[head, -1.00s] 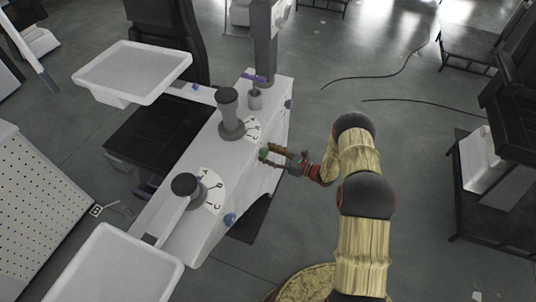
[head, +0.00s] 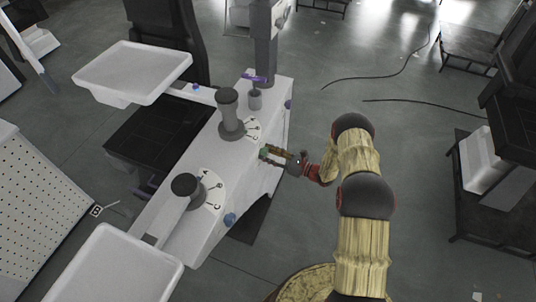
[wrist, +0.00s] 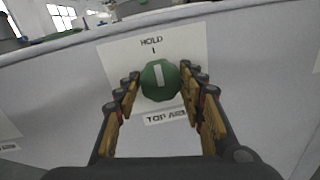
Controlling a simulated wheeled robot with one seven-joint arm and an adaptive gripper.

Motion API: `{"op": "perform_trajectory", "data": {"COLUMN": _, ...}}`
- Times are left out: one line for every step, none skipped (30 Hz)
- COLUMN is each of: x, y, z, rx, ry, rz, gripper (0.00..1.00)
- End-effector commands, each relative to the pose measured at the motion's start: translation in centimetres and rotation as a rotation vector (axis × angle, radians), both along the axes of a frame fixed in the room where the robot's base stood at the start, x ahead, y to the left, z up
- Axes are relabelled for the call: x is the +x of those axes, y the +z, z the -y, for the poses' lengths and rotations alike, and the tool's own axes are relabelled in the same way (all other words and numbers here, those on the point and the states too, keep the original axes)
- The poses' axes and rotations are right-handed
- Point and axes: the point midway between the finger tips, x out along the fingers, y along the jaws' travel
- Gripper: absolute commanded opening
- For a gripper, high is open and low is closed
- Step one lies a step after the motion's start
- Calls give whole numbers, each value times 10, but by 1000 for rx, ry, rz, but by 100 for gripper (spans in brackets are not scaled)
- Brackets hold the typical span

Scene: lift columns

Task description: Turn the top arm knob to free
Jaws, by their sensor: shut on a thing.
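The top arm knob (wrist: 161,81) is green and round with a white bar. In the wrist view its bar stands nearly upright, toward the tick under the word HOLD. A label reading TOP ARM sits below it, partly covered by a finger; I see no FREE mark. The knob also shows small in the head view (head: 264,152), on the side of the white column housing (head: 190,150). My gripper (wrist: 161,88) has its fingers on either side of the knob and is shut on it. It also shows in the head view (head: 272,154).
On top of the housing are a grey upright handle (head: 229,110), a dark round joint (head: 186,186) and lettered dials. A blue knob (head: 230,219) sits lower on the same side. White trays (head: 135,72) stick out to the left. Open floor lies right of the housing.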

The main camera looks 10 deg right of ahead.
Motion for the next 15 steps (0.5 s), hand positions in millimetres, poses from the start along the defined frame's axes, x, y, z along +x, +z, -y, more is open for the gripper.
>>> {"op": "perform_trajectory", "data": {"x": 0, "y": 0, "z": 0, "rx": -1, "ry": -1, "rz": 1, "gripper": 17}}
{"op": "perform_trajectory", "data": {"x": 0, "y": 0, "z": 0, "rx": -1, "ry": -1, "rz": 1, "gripper": 15}}
{"op": "perform_trajectory", "data": {"x": 0, "y": 0, "z": 0, "rx": -1, "ry": -1, "rz": 1, "gripper": 14}}
{"op": "perform_trajectory", "data": {"x": 0, "y": 0, "z": 0, "rx": -1, "ry": -1, "rz": 1, "gripper": 14}}
{"op": "perform_trajectory", "data": {"x": 0, "y": 0, "z": 0, "rx": -1, "ry": -1, "rz": 1, "gripper": 14}}
{"op": "perform_trajectory", "data": {"x": 0, "y": 0, "z": 0, "rx": -3, "ry": -1, "rz": 3, "gripper": 14}}
{"op": "perform_trajectory", "data": {"x": 0, "y": 0, "z": 0, "rx": -4, "ry": -1, "rz": 6, "gripper": 14}}
{"op": "perform_trajectory", "data": {"x": 1, "y": 0, "z": 0, "rx": -7, "ry": -1, "rz": 9, "gripper": 14}}
{"op": "perform_trajectory", "data": {"x": 1, "y": 0, "z": 1, "rx": -11, "ry": -1, "rz": 16, "gripper": 14}}
{"op": "perform_trajectory", "data": {"x": 1, "y": 0, "z": 0, "rx": -15, "ry": -1, "rz": 21, "gripper": 14}}
{"op": "perform_trajectory", "data": {"x": 1, "y": 0, "z": 1, "rx": -20, "ry": -1, "rz": 28, "gripper": 14}}
{"op": "perform_trajectory", "data": {"x": 1, "y": 0, "z": 1, "rx": -28, "ry": -1, "rz": 40, "gripper": 14}}
{"op": "perform_trajectory", "data": {"x": 1, "y": 0, "z": 1, "rx": -35, "ry": -1, "rz": 50, "gripper": 14}}
{"op": "perform_trajectory", "data": {"x": 1, "y": -1, "z": 1, "rx": -44, "ry": -1, "rz": 61, "gripper": 14}}
{"op": "perform_trajectory", "data": {"x": 1, "y": -1, "z": 1, "rx": -57, "ry": -1, "rz": 79, "gripper": 14}}
